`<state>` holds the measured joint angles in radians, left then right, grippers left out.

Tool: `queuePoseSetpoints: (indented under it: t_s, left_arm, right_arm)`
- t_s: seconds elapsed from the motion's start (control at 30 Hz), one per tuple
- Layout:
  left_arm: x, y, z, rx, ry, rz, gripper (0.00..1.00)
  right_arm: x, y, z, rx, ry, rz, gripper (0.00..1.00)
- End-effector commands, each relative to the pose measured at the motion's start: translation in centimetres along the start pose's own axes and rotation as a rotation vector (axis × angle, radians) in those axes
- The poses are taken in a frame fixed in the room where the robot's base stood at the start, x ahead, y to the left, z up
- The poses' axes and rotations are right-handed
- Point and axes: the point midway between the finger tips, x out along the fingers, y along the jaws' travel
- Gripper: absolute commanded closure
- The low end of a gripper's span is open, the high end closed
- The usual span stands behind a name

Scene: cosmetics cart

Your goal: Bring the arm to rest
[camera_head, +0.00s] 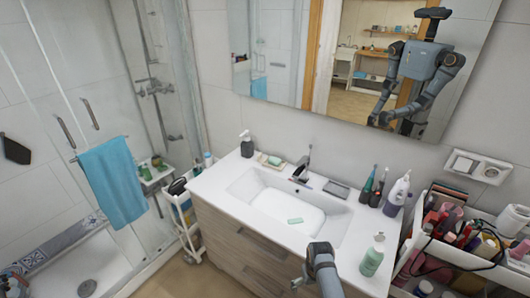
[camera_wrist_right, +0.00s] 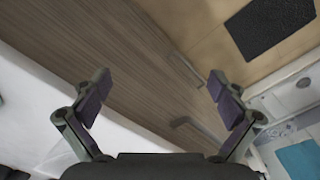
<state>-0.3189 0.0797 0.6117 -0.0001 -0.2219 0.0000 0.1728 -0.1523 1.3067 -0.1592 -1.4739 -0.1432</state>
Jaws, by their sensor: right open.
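My right gripper (camera_head: 298,281) is in front of the washbasin cabinet, at the bottom of the head view, with its arm coming in from the lower edge. In the right wrist view the right gripper (camera_wrist_right: 160,82) has its two fingers wide apart with nothing between them. Wooden drawer fronts (camera_wrist_right: 140,65) show beyond the fingers, and a pale counter edge lies at the left. My left gripper does not show directly. The mirror (camera_head: 300,60) reflects my body and arms, too small to read the grippers.
The white washbasin counter (camera_head: 222,180) carries bottles, a soap dish and a green bar in the basin. A green pump bottle (camera_head: 372,256) stands near the right gripper. A cosmetics cart (camera_head: 480,262) is at the right, a white trolley (camera_head: 186,222) at the left.

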Motion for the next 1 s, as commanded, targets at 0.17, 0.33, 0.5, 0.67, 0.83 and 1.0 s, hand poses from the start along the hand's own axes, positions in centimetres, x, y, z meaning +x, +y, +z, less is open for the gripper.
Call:
queuePoseSetpoints:
  t_s: [0.17, 0.33, 0.5, 0.67, 0.83, 1.0]
  left_arm:
    - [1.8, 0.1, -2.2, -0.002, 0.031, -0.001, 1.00]
    - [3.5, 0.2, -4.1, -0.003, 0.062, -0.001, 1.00]
    - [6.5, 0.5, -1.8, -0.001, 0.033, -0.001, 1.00]
    - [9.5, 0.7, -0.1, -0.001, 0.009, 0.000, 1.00]
    - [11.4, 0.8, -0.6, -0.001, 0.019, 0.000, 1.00]
    - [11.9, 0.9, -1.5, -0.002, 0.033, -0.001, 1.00]
  right_arm:
    - [6.2, 0.3, 2.5, 0.010, 0.004, 0.005, 0.03]
    - [13.3, 0.8, 6.4, 0.025, 0.012, 0.011, 0.03]
    - [23.5, 1.6, 14.3, 0.056, 0.022, 0.021, 0.03]
    - [32.4, 3.0, 25.1, 0.101, 0.042, 0.039, 0.03]
    - [37.0, 4.4, 34.4, 0.140, 0.065, 0.062, 0.03]
    - [38.0, 5.0, 38.2, 0.156, 0.082, 0.074, 0.03]
